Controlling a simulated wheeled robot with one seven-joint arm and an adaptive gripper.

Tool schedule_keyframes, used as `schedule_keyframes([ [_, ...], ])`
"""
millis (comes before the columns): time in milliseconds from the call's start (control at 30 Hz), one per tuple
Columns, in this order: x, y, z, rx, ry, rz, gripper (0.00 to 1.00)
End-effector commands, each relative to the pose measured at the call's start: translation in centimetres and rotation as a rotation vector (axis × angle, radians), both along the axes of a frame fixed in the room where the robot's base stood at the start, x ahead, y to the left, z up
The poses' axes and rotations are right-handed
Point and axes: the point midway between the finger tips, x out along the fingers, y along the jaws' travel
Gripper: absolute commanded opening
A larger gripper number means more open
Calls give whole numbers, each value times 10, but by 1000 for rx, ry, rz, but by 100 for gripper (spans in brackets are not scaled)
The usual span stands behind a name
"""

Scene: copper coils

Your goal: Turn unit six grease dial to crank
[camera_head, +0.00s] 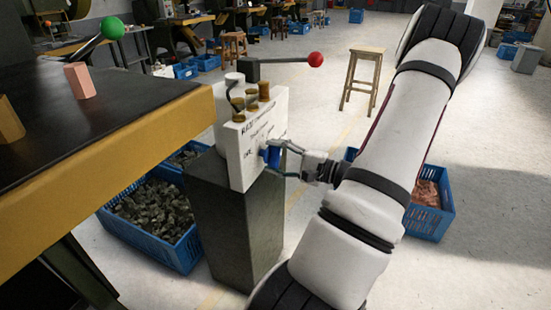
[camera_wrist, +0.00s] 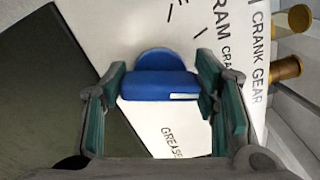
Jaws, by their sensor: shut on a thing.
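The blue grease dial (camera_head: 272,156) is on the front of a white lubricator box (camera_head: 243,160) on a dark pedestal. In the wrist view the dial (camera_wrist: 160,85) has a raised bar with a white mark near its right end. The mark lies toward the printed words RAM and CRANK; GREASE is printed below the dial. My gripper (camera_head: 277,158) is at the dial. In the wrist view its green-padded fingers (camera_wrist: 160,68) are shut on the two ends of the bar. Part of the lettering is hidden by the right finger.
A red-knobbed lever (camera_head: 316,60) and brass caps top the box. A dark table with a yellow edge (camera_head: 150,130) stands at left. Blue crates of scrap (camera_head: 150,220) and copper (camera_head: 428,215) flank the pedestal. A wooden stool (camera_head: 364,75) stands behind; open floor lies at right.

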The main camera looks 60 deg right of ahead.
Motion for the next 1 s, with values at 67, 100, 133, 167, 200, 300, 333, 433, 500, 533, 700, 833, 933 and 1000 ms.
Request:
schedule_keyframes([
  [67,0,0,-1,1,2,0,27],
  [100,0,0,-1,1,2,0,27],
  [133,0,0,-1,1,2,0,27],
  [167,0,0,-1,1,2,0,27],
  [200,0,0,-1,1,2,0,27],
  [300,0,0,-1,2,2,0,66],
  [333,0,0,-1,2,2,0,73],
  [433,0,0,-1,2,1,-1,75],
  [500,0,0,0,2,1,-1,75],
  [533,0,0,0,2,1,-1,75],
  [700,-2,0,0,2,1,-1,75],
  [833,-13,-2,-1,1,2,-2,75],
  [933,-30,-3,-1,2,2,-3,75],
  [1000,-44,-4,-1,2,3,-4,75],
])
